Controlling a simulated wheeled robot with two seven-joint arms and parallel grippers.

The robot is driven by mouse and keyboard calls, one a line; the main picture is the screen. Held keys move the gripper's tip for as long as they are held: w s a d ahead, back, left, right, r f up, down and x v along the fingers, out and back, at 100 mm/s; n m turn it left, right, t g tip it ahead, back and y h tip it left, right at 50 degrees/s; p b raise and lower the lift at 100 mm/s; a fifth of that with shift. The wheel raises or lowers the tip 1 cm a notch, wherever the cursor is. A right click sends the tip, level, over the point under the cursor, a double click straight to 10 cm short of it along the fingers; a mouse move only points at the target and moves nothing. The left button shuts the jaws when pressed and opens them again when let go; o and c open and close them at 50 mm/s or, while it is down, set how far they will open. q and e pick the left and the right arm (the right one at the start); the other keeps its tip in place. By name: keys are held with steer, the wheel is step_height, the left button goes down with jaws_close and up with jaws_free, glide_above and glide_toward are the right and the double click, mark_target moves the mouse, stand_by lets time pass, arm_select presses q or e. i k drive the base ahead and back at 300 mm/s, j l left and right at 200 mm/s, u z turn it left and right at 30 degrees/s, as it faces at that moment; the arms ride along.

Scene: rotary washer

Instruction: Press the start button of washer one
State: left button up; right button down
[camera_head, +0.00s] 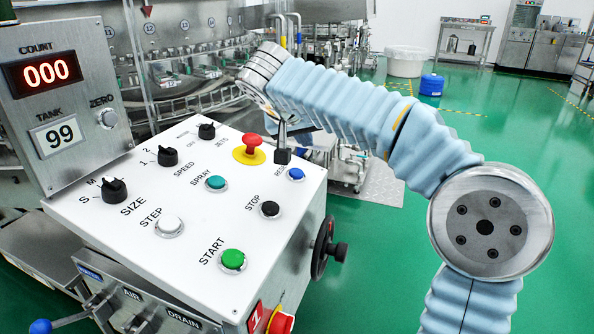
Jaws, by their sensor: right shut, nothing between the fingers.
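The green START button (232,260) sits near the front edge of the white sloped control panel (110,232). The side of this console carries a red label with a 1 (255,317). My right arm reaches in from the right, over the far right corner of the panel. My right gripper (283,156) is shut and empty, pointing down between the red mushroom button (251,146) and the blue reset button (296,174). It is well behind the START button; whether it touches the panel I cannot tell. My left gripper is not in view.
The black STOP button (270,209), white STEP button (169,226) and green SPRAY button (216,183) are nearby. A display box (60,105) reading 000 and 99 stands at left. A black handwheel (323,249) and red knob (281,323) stick out at the console's right side.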

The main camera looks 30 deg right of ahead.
mark_target(231, 259)
steer(key=k, duration=1)
